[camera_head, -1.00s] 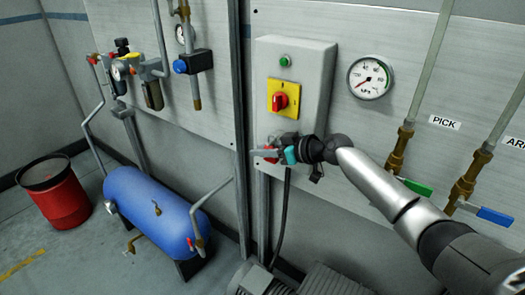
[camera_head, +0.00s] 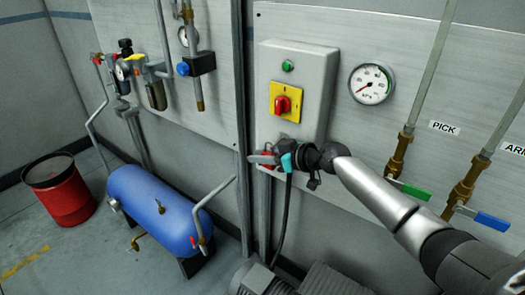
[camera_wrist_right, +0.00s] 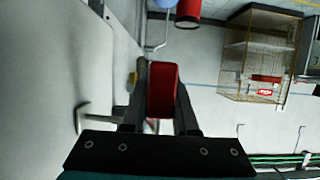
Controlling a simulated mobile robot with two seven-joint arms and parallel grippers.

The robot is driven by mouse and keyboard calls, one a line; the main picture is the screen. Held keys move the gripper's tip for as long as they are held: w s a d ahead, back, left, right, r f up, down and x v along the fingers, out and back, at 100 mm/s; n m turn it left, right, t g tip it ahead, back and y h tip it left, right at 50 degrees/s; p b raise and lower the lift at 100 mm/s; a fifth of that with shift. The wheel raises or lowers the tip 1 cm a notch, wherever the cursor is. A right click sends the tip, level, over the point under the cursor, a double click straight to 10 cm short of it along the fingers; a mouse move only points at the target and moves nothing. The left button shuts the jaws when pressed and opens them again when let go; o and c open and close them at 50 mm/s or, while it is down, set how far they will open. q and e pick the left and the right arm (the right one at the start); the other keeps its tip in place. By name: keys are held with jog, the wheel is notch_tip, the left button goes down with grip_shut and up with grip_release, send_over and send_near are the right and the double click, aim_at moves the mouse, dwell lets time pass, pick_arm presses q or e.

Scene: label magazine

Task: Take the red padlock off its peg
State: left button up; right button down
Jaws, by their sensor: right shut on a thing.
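The red padlock (camera_wrist_right: 163,90) sits between the two fingers of my right gripper (camera_wrist_right: 160,105) in the right wrist view. The fingers are shut on its body. In the head view the right gripper (camera_head: 262,159) is in front of the wall panel, just below the grey switch box, and a bit of the red padlock (camera_head: 266,165) shows at its fingers. A grey bent bar (camera_wrist_right: 82,117) stands out from the panel to the left of the fingers in the wrist view; I cannot tell whether it is the peg. The padlock's shackle is hidden. My left gripper is not in view.
The grey switch box (camera_head: 312,75) with a red and yellow switch (camera_head: 284,101) is just above the gripper. A black cable (camera_head: 283,215) hangs close by. Valve handles, green (camera_head: 415,192) and blue (camera_head: 491,221), stick out at right. A blue tank (camera_head: 155,205) stands lower left.

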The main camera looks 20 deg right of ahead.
jog(key=shift+s+a+p, duration=0.5)
jog(key=shift+a+p, duration=0.35)
jog(key=shift+s+a+p, duration=0.5)
jog(key=shift+a+p, duration=0.3)
jog(key=shift+a, duration=0.05)
jog(key=shift+s+a+p, duration=0.5)
jog(key=shift+a+p, duration=0.35)
